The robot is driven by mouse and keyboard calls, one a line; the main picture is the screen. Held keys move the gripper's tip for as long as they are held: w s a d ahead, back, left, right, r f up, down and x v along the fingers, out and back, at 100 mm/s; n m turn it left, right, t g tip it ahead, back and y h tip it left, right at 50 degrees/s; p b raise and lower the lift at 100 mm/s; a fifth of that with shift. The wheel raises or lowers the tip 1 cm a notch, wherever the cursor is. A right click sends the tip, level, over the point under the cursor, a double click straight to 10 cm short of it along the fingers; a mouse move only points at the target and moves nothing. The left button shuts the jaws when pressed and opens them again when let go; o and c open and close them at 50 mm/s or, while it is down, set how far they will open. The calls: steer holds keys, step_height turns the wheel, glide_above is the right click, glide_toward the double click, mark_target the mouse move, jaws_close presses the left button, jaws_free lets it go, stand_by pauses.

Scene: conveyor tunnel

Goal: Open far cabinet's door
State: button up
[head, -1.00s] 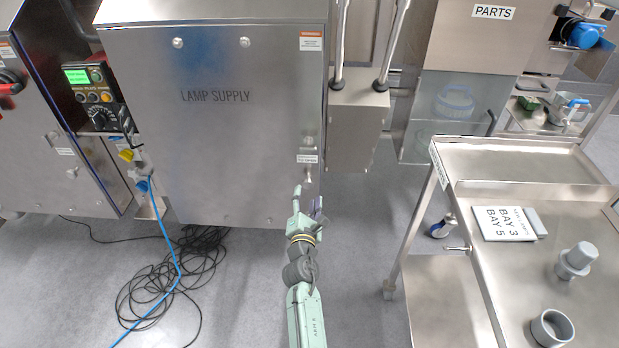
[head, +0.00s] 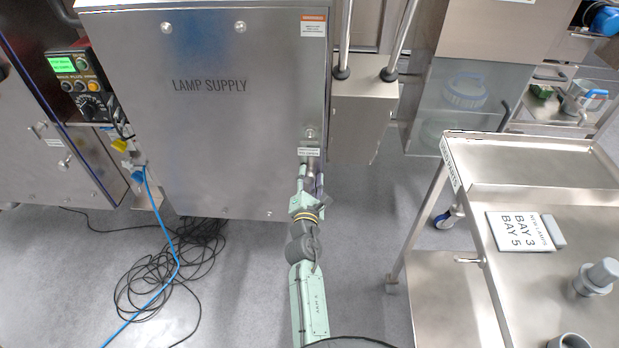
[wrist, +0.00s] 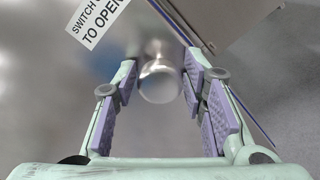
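The LAMP SUPPLY cabinet (head: 210,125) stands at upper centre-left in the head view, its steel door closed. A round metal knob (wrist: 160,80) sits on the door below a partly visible label (wrist: 98,20) reading "SWITCH… TO OPEN". My gripper (head: 311,184) is at the door's lower right corner in the head view and covers most of the knob there. In the wrist view my gripper (wrist: 160,76) is open, with a purple-padded finger on each side of the knob. Gaps show between the pads and the knob, wider on the left.
A steel cart (head: 555,172) with a BAY 3 / BAY 5 sign (head: 521,231) and grey fittings stands at right. A steel box (head: 362,118) is beside the cabinet's right edge. Black cables (head: 165,275) and a blue hose lie on the floor at left. Floor between cabinet and cart is clear.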

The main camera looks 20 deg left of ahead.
jaws_close()
stand_by(0.4)
steer(key=shift+s, duration=0.1)
